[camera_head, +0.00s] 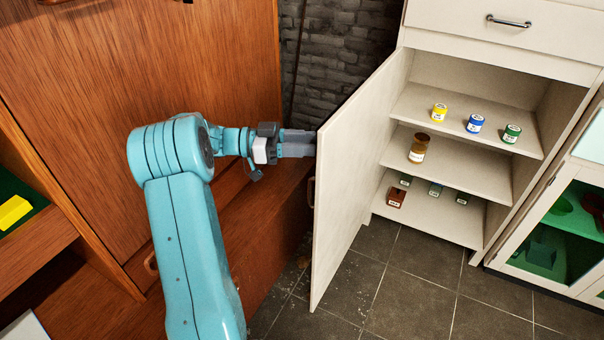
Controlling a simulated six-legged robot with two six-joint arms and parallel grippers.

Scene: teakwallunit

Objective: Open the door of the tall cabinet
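The white cabinet (452,70) stands at the right with its door (355,170) swung wide open toward the left. The door's handle (311,192) shows on its outer face. My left gripper (308,144) is at the outer face of the door, above the handle, pointing right. Its fingertips meet the door's edge in the picture; I cannot tell whether they touch it. The fingers are seen side-on, so their opening is unclear. My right gripper is not in view.
Shelves inside the white cabinet hold several small jars, including a yellow one (439,113) and a brown one (419,148). A closed drawer (510,40) sits above. Brown wooden furniture (80,120) fills the left. Dark tiled floor (410,300) is clear in front.

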